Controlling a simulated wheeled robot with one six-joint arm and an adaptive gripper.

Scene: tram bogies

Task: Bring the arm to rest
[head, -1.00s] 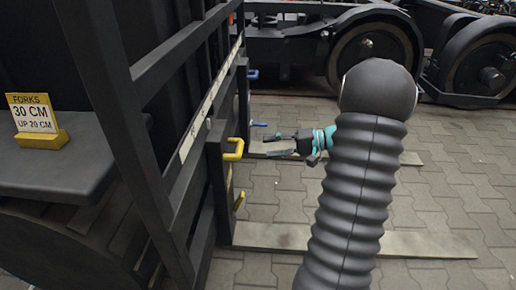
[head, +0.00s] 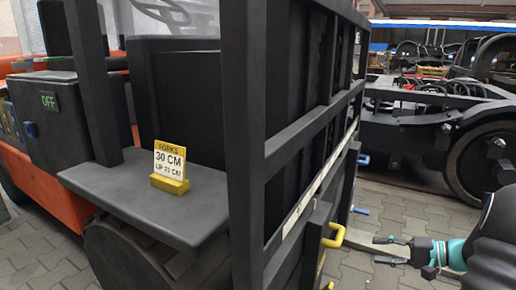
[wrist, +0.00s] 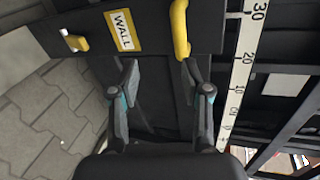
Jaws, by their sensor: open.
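My gripper (head: 392,250) is at the lower right of the head view, dark with teal parts, open and empty. It is to the right of a yellow handle (head: 334,236) on the dark forklift carriage, with a visible gap between them. In the wrist view my gripper (wrist: 158,72) shows its two fingers spread apart, pointing at the dark carriage plate. The yellow handle also shows there (wrist: 181,30), beyond the right finger. My arm runs off the right edge of the head view.
The forklift's dark frame (head: 248,130) stands close left of my gripper. A yellow forks sign (head: 169,166) stands on its ledge. A "WALL" label (wrist: 122,30) and a white scale (wrist: 240,75) are on the carriage. A bogie wheel (head: 487,165) is behind. Paving (head: 385,208) is open.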

